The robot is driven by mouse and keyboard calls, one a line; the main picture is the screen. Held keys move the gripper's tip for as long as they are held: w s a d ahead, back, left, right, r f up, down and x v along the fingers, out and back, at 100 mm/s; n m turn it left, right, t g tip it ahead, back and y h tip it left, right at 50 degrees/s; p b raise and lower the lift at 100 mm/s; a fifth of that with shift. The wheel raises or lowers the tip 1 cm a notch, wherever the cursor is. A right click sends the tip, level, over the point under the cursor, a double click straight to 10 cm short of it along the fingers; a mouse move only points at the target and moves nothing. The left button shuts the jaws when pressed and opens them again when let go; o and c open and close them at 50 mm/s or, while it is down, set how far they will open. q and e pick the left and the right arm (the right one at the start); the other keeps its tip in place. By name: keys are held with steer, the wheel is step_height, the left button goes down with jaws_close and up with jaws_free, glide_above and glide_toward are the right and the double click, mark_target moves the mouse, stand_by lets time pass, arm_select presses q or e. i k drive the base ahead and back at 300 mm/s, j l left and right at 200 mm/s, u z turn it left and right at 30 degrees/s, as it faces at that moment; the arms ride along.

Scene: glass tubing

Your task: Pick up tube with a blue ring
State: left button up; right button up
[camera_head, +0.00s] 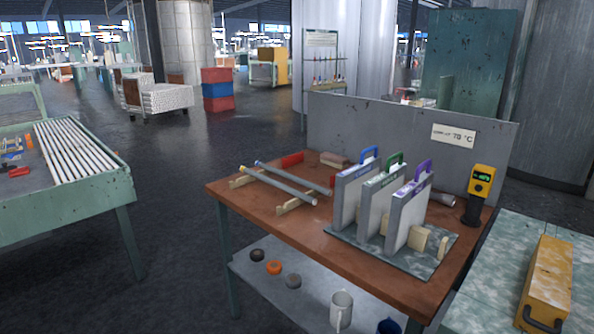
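Two grey tubes lie side by side across wooden rests (294,203) on the brown workbench (262,206), left of the upright panels. The farther tube (294,179) shows a small bluish mark near its left end, which may be the blue ring; it is too small to be sure. Neither of my grippers is in view.
Three upright panels with blue, green and purple handles (421,168) stand on a grey mat (347,238). A grey back wall (375,132) closes the bench's far side. A yellow device (482,181) stands at the right. A red item (292,159) lies behind the tubes.

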mark_target(323, 191)
steer(key=i+j+z, duration=0.15)
steer(key=z, duration=0.25)
steer(key=i+j+z, duration=0.2)
steer(key=z, duration=0.25)
